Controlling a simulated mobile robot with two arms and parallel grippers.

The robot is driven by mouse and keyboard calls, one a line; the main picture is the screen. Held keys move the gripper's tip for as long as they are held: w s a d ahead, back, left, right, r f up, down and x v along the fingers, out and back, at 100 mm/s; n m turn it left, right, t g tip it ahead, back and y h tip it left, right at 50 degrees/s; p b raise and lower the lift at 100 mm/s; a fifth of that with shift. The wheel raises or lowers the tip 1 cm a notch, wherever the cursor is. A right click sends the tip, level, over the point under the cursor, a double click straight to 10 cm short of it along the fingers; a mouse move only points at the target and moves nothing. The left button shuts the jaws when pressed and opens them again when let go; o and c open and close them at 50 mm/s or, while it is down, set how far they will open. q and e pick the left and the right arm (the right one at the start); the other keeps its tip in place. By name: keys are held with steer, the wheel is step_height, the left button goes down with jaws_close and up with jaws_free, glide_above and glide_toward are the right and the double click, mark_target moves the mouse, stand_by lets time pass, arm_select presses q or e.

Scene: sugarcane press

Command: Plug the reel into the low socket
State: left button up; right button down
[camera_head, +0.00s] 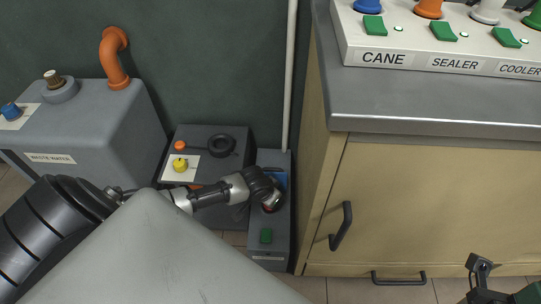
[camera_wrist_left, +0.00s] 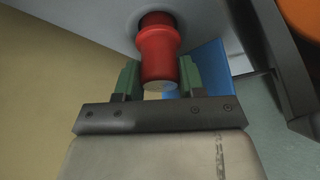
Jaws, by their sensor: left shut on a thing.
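My left gripper (camera_head: 269,199) reaches down to the narrow grey box (camera_head: 282,225) on the floor beside the cabinet. In the left wrist view the gripper (camera_wrist_left: 158,78) is shut on a red plug (camera_wrist_left: 158,48), with green pads on either side. The plug's far end meets a dark round opening (camera_wrist_left: 173,17) in a grey face; how deep it sits is hidden. A blue plate (camera_wrist_left: 210,70) shows beside it. My right gripper (camera_head: 482,275) is only partly in view at the lower right. The reel cannot be clearly made out.
The wooden cabinet (camera_head: 420,205) stands close on the right. A grey unit (camera_head: 205,140) with a yellow knob (camera_head: 180,164) and black ring (camera_head: 221,145) stands left of the box. The waste water tank (camera_head: 110,125) is farther left. A white pipe (camera_head: 289,75) runs behind.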

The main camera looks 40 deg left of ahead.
arm_select(q)
steer(key=shift+p, duration=0.4)
steer(key=shift+f+b, duration=0.35)
steer(key=shift+f, duration=0.25)
stand_by(0.3)
